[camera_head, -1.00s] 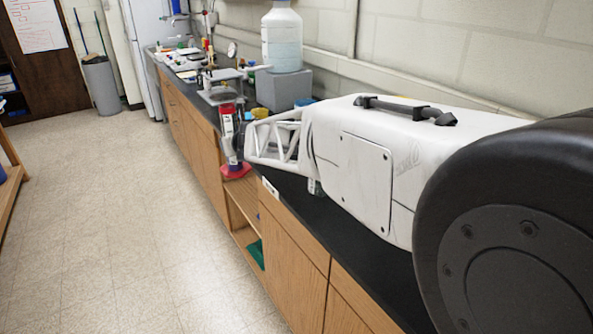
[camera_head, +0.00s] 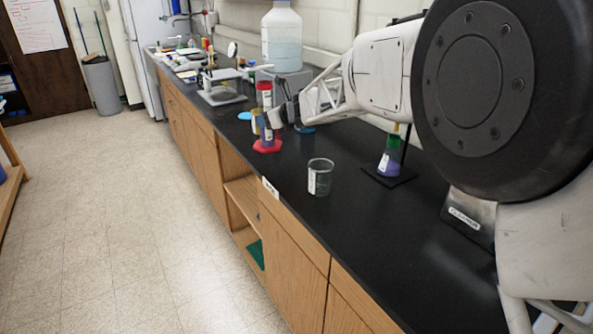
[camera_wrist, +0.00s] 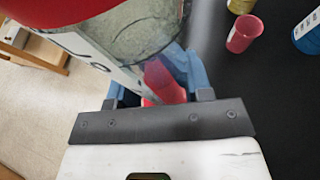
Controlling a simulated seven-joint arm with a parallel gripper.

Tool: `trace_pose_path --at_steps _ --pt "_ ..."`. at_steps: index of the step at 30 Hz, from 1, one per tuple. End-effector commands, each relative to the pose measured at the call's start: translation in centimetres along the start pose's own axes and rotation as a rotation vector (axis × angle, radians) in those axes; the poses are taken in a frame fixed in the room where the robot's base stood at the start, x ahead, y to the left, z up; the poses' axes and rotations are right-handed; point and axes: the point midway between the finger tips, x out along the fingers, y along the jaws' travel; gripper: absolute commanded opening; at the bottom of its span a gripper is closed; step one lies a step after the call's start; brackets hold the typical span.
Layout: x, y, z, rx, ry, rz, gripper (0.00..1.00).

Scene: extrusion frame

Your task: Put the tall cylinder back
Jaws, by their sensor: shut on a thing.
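The tall cylinder (camera_head: 266,130) is upright, with a red top and a red base, near the front edge of the black counter. My gripper (camera_head: 272,117) is shut around its body from the right. In the wrist view, the cylinder's clear marked wall (camera_wrist: 130,40) fills the upper left, between the blue fingers of my gripper (camera_wrist: 150,85), with red showing below it. The base appears at counter level; whether it touches the counter I cannot tell.
A glass beaker (camera_head: 320,177) stands right of the cylinder near the front edge. A purple-filled flask (camera_head: 390,158) stands on a black stand behind it. A small red cup (camera_wrist: 242,34) is near in the wrist view.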

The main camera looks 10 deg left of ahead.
Motion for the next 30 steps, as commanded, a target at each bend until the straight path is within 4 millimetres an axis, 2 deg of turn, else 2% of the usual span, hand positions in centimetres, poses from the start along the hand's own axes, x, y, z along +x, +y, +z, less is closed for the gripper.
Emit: trace_pose_path --at_steps 3,15,22,30 --pt "-0.7 -1.7 -0.2 -0.014 0.0 0.032 0.19" --pt "-3.3 -6.3 -1.4 -0.058 0.0 0.14 0.19" --pt "-4.3 -7.8 -2.2 -0.073 0.0 0.179 0.19" --pt "-4.7 -8.2 -2.4 -0.08 0.0 0.193 0.19"
